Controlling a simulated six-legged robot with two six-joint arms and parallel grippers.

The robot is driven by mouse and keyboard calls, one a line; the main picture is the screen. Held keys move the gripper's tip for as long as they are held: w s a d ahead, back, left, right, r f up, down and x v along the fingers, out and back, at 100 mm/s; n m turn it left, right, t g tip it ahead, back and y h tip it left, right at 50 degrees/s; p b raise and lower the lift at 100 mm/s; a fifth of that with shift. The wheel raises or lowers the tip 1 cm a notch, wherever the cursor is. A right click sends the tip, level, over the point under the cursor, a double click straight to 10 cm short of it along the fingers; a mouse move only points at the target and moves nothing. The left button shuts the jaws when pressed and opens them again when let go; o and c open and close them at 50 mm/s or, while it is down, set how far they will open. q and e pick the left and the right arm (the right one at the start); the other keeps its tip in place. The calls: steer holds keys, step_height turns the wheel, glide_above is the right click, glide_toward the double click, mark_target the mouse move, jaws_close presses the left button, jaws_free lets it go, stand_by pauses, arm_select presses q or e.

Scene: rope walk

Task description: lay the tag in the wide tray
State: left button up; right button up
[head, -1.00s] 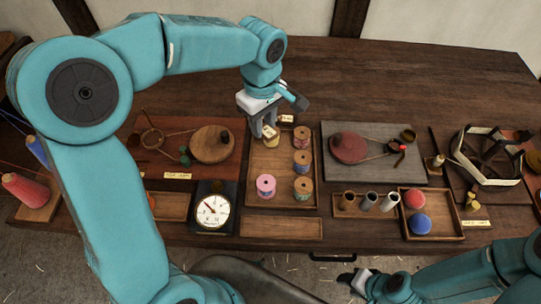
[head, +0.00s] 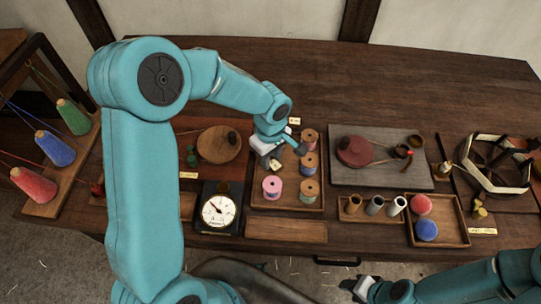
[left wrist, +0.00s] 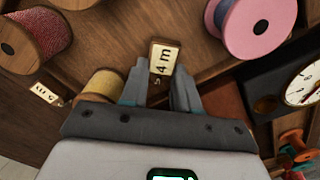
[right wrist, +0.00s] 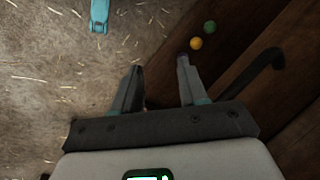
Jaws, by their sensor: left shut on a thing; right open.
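The tag (left wrist: 163,62), a small wooden-edged piece marked "4 m", is held between the fingertips of my left gripper (left wrist: 158,80). In the head view, my left gripper (head: 273,163) is over the left part of the spool tray (head: 287,208), and my arm partly hides that area. A wide, shallow, empty wooden tray (head: 286,231) lies in front of the spool tray at the table's front edge. My right gripper (right wrist: 162,82) is open and empty, out beyond the front edge above the floor; it also shows in the head view (head: 357,286).
Pink (head: 271,188) and other spools stand in the spool tray. A yellow spool (left wrist: 101,86) is close beside my left gripper. A dial scale (head: 217,211) stands left of the empty tray. Another tag (head: 295,121) lies behind. A tray (head: 462,233) holds red and blue balls.

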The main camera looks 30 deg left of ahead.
mark_target(271, 160)
arm_select(q)
steer(key=shift+f+b, duration=0.25)
steer(key=shift+b, duration=0.05)
steer(key=o, duration=0.7)
steer(key=shift+w+r, duration=0.1)
steer(key=shift+o, duration=0.2)
steer(key=shift+r, duration=0.15)
steer(key=shift+r+p, duration=0.2)
steer(key=shift+p, duration=0.25)
step_height(271, 160, up, 12)
steer(key=shift+f, duration=0.15)
